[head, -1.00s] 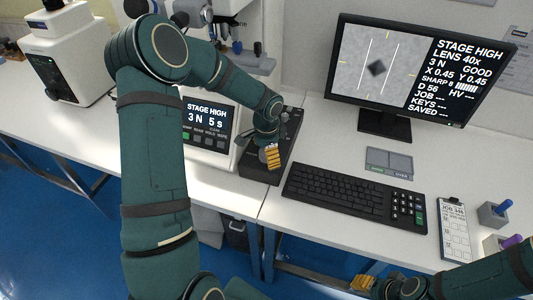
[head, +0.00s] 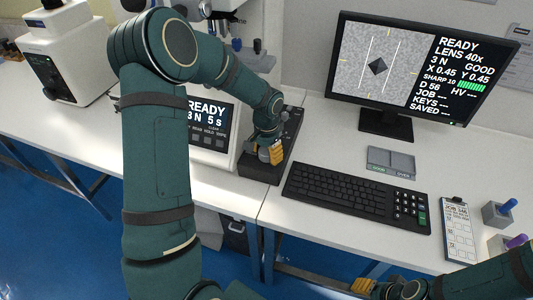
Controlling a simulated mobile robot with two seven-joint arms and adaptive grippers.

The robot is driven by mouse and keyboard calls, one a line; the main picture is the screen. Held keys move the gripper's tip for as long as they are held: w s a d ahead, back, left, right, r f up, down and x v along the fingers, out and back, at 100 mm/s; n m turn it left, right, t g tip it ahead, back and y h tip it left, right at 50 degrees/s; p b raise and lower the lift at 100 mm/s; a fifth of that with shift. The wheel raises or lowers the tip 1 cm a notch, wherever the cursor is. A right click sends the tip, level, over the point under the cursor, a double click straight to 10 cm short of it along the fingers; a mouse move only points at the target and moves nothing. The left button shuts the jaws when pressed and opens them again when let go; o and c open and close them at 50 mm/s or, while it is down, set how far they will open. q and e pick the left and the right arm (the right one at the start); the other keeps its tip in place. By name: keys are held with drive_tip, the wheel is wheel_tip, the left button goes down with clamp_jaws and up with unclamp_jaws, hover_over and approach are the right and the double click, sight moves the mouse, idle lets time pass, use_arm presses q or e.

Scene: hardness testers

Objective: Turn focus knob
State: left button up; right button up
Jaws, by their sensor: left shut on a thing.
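My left gripper (head: 271,153), with yellow fingertips, is low over the black control box (head: 258,172) beside the tester. It is shut on the focus knob, which the fingers and wrist hide. The tester's front panel (head: 207,118) reads READY, 3 N 5 s, partly covered by my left arm. The monitor (head: 470,75) reads READY, LENS 40x, GOOD, SHARP 10 with a green bar. Its picture shows a dark diamond mark (head: 378,66) between two white lines. My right gripper (head: 362,286) is at the bottom edge; its finger opening is unclear.
A black keyboard (head: 350,193) lies right of the control box. Behind it is a small grey two-part tray (head: 391,162). A clipboard (head: 458,230) and holders with a blue (head: 507,206) and a purple handle (head: 516,241) stand at right. Another white machine (head: 65,60) stands at left.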

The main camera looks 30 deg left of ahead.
sight(267, 151)
use_arm(q)
drive_tip(key=o, duration=1.2)
wheel_tip(267, 151, up, 12)
